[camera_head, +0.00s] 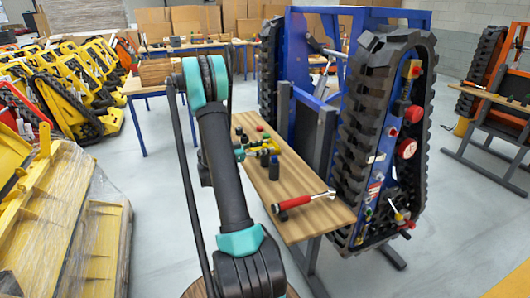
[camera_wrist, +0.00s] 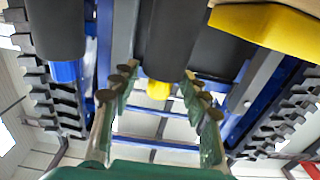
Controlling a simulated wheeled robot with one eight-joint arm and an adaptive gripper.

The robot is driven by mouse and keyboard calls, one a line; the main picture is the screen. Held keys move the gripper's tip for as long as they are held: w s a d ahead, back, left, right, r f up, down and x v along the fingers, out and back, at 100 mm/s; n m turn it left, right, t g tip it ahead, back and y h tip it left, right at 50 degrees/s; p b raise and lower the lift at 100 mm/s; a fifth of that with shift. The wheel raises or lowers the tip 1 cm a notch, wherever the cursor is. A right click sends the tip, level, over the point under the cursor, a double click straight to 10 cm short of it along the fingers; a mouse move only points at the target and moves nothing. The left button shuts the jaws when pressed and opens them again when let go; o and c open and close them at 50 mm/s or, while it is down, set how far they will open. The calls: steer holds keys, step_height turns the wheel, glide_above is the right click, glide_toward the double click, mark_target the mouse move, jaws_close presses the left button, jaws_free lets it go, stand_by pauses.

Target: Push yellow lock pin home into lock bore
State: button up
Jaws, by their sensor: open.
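My gripper (camera_wrist: 160,72) shows in the wrist view with its two fingers spread apart and nothing held between them. A yellow tip (camera_wrist: 158,90) on the end of a dark cylinder (camera_wrist: 170,35) shows in the gap between the fingers; it may be the yellow lock pin, but I cannot tell, nor whether a finger touches it. I cannot pick out the lock bore. My gripper is not clear in the head view.
A wooden bench (camera_head: 300,222) holds a red-handled tool (camera_head: 295,202) and small dark bottles (camera_head: 273,166). In the wrist view a blue-tipped dark cylinder (camera_wrist: 65,71) is at left and a large yellow block (camera_wrist: 270,30) at upper right. Yellow machines (camera_head: 75,75) crowd the left; floor is clear between.

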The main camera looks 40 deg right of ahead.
steer(key=shift+d, duration=0.1)
jaws_close()
steer(key=shift+r, duration=0.15)
stand_by(0.3)
step_height(320, 180, up, 20)
stand_by(0.6)
steer(key=w+a+f+n+t+y, duration=0.2)
steer(key=w+a+f+n+t, duration=0.35)
steer(key=w+t, duration=0.35)
steer(key=w+a+f+n+t+y, duration=0.2)
steer(key=w+a+f+n+t, duration=0.4)
steer(key=w, duration=0.6)
steer(key=w+a+f+n+t+y, duration=0.2)
steer(key=a+y, duration=0.4)
steer(key=a, duration=0.7)
steer(key=w+a+f+n+t+y, duration=0.2)
steer(key=a+n+t+y, duration=0.3)
steer(key=a, duration=0.8)
steer(key=shift+w+n+y, duration=0.55)
steer(key=shift+n+y, duration=0.6)
steer(key=shift+y, duration=0.05)
